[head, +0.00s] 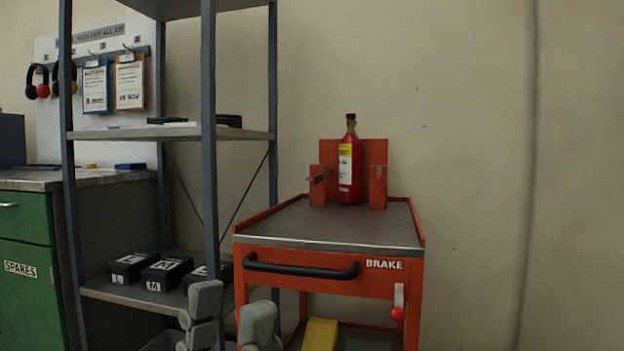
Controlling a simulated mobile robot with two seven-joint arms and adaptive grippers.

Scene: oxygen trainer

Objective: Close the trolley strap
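An orange trolley (330,261) stands right of centre with a dark grey top. A red bottle (350,178) with a black cap and a yellow and white label stands upright at its back, before an orange back plate (374,152). An orange post stands on each side of the bottle: a left post (318,192) and a right post (378,192), each with a small metal fitting. I see no strap across the bottle's front. My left gripper (231,322) is low in front of the trolley's left side, fingers apart, nothing visible between them. My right gripper is out of view.
The trolley has a black handle (300,268), a BRAKE label and a red-knobbed lever (398,302). A grey shelf rack (210,130) with black boxes (166,273) stands close on the left. The wall side at right is clear.

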